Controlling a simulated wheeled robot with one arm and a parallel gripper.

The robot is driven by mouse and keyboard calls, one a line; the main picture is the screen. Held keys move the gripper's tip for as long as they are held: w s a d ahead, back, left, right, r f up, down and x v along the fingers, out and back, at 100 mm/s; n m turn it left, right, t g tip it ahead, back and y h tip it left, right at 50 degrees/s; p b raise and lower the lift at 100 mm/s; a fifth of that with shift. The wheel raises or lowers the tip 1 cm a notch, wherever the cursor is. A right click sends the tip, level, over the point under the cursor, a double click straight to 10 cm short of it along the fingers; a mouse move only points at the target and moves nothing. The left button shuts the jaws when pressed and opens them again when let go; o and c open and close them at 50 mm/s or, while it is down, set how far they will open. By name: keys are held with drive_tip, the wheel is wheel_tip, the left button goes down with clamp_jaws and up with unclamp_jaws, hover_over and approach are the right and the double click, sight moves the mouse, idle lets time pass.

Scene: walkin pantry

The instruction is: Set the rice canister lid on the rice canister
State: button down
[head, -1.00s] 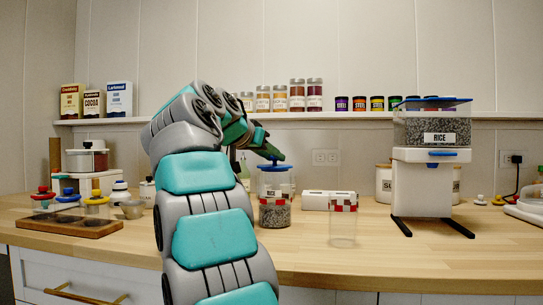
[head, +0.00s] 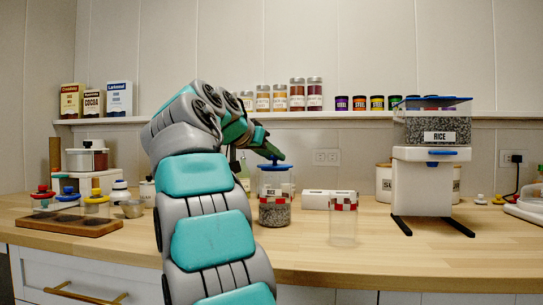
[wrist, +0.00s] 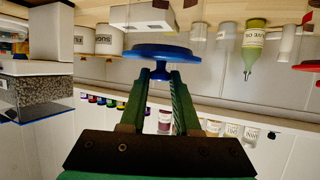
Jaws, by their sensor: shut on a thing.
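The blue rice canister lid (head: 275,167) has a raised knob, and my gripper (head: 272,156) is shut on that knob. The lid (wrist: 155,51) is clear in the wrist view, with the knob between my gripper's fingers (wrist: 160,78). The rice canister (head: 275,213) is a clear jar with a red-and-white band, a RICE label and dark grains in its lower part. It stands upright on the counter directly under the lid. The lid looks level and lined up with the canister's mouth. I cannot tell whether it touches the rim.
A clear jar (head: 343,229) with a red-and-white band stands in front to the right. A white box (head: 315,199) lies behind. A RICE dispenser (head: 431,180) is further right, a wooden tray (head: 75,224) far left. The front counter is mostly clear.

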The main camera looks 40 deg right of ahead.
drive_tip(key=shift+f+b, duration=0.6)
drive_tip(key=shift+b, duration=0.05)
drive_tip(key=c, duration=0.9)
unclamp_jaws()
drive_tip(key=shift+a+r, duration=0.1)
drive_tip(key=shift+a, duration=0.05)
drive_tip(key=p+v, duration=0.1)
drive_tip(key=v, duration=0.9)
drive_tip(key=shift+s+a+r, duration=0.1)
drive_tip(key=shift+a+r, duration=0.05)
drive_tip(key=shift+a, duration=0.2)
